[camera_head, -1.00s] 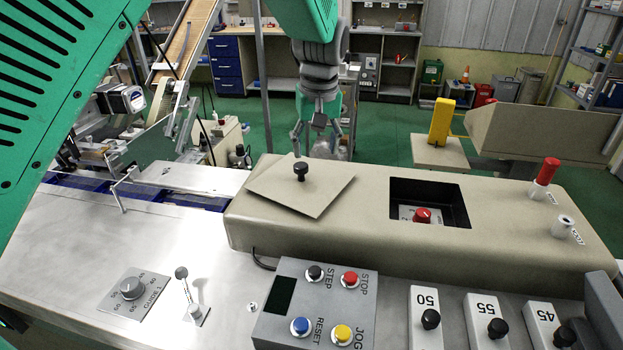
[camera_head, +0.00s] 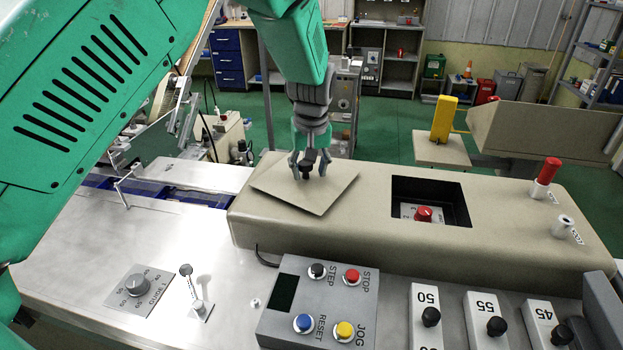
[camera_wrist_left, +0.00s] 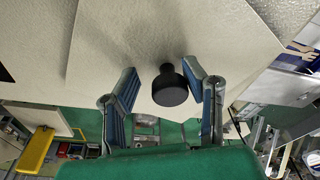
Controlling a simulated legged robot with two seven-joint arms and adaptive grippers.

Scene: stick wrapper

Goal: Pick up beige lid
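The beige lid (camera_head: 328,194) is a flat square plate lying at an angle on top of the beige machine housing. Its black knob (camera_head: 306,171) stands up from it. My left gripper (camera_head: 309,168) is right at the knob, its fingers on either side. In the left wrist view the gripper (camera_wrist_left: 166,97) is open, with the black knob (camera_wrist_left: 170,88) between its fingertips and gaps on both sides. The lid (camera_wrist_left: 150,45) fills the upper middle of that view. My right gripper is not in view.
A square opening (camera_head: 431,202) with a red knob (camera_head: 423,213) lies right of the lid. A red-topped handle (camera_head: 547,171) stands further right. The button panel (camera_head: 318,303) is in front. The steel surface (camera_head: 110,240) at left is largely bare.

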